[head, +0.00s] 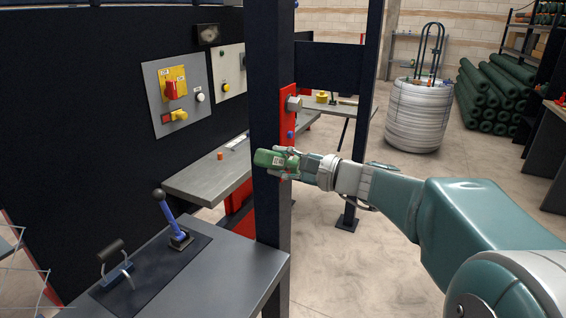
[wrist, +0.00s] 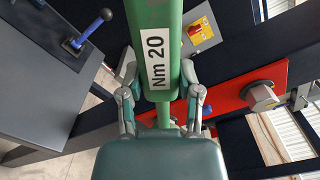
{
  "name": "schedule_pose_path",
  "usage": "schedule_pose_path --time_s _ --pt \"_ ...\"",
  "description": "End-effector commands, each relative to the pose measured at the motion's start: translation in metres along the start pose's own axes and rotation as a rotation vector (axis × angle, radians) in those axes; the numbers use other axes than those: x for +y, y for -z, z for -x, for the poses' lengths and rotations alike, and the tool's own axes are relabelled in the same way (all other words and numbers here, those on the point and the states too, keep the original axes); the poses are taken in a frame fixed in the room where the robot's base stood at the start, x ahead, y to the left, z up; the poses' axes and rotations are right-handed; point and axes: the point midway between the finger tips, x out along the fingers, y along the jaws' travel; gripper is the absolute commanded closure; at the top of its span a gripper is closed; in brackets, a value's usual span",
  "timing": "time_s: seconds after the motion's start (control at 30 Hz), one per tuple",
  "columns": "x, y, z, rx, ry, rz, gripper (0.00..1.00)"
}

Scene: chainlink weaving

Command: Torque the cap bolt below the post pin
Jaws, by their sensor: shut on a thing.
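My gripper (head: 292,163) is shut on a green torque tool (head: 270,159), whose label reads "Nm 20" in the wrist view (wrist: 155,60). The fingers (wrist: 160,85) grip it from both sides. The tool lies roughly level in front of the dark post (head: 267,215). A red plate (head: 285,112) on the post carries a grey hexagonal head (head: 293,103), also in the wrist view (wrist: 262,95). A small blue round part (head: 291,135) sits below that head. The tool and gripper cover the plate's lower part; I cannot make out the cap bolt or tell whether the tool touches it.
A dark bench (head: 250,268) with a blue-handled lever (head: 170,218) stands at front left. A grey shelf (head: 195,182) lies behind the post. A control panel (head: 176,93) is on the dark wall.

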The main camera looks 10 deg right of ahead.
Motion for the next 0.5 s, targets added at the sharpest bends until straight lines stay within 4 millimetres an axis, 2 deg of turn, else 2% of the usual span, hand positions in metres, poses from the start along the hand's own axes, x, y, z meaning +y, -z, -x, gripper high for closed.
schedule_pose_path --time_s 0.5 --pt "-0.0002 -0.0003 -0.0100 0.000 0.000 0.001 1.00"
